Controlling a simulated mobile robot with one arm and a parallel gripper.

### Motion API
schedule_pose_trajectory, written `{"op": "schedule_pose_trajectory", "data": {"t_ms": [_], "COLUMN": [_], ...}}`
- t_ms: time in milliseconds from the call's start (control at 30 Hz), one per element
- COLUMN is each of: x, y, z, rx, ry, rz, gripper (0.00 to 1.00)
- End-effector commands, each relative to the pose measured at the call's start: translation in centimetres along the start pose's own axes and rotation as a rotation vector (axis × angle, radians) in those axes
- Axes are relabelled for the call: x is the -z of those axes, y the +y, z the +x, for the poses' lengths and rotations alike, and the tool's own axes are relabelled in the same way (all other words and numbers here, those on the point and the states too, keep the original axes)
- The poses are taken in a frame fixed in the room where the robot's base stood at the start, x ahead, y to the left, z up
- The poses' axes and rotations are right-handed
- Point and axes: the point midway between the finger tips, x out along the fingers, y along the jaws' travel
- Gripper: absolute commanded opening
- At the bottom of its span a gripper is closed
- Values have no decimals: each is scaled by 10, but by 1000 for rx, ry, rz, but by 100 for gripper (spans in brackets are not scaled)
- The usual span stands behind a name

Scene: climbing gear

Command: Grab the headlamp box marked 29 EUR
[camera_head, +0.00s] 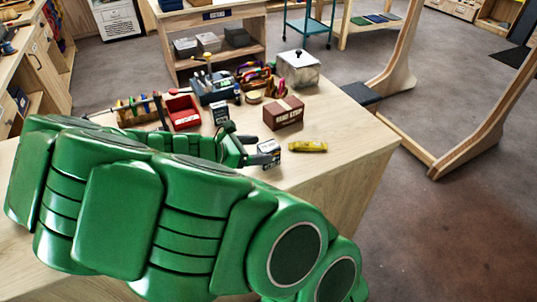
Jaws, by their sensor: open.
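A small black-and-white box (270,148) stands on the wooden table, right at the tips of my gripper. A second small dark box with a pale label (220,112) stands farther back, beside the red container. Either could be a headlamp box; the prices are too small to read. My gripper (260,149) is open, low over the table, with its dark fingers at the left side of the nearer box. I cannot tell whether they touch it or how far they reach around it. My green arm hides the table's near left part.
A brown-red box (284,113) stands behind the nearer small box, and a yellow item (308,146) lies to its right. A red container (182,111), a dark tool holder (212,88) and a metal canister (298,68) stand farther back. The table's right front (350,150) is clear.

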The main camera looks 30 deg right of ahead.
Motion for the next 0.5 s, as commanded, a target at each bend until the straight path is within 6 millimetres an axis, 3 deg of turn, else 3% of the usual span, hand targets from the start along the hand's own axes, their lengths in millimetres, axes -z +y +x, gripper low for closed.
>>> {"op": "schedule_pose_trajectory", "data": {"t_ms": [267, 500], "x": [-2, -6], "y": [0, 0], "z": [17, 44], "rx": [1, 3], "ry": [3, 1], "rz": [2, 1], "gripper": [79, 79]}}
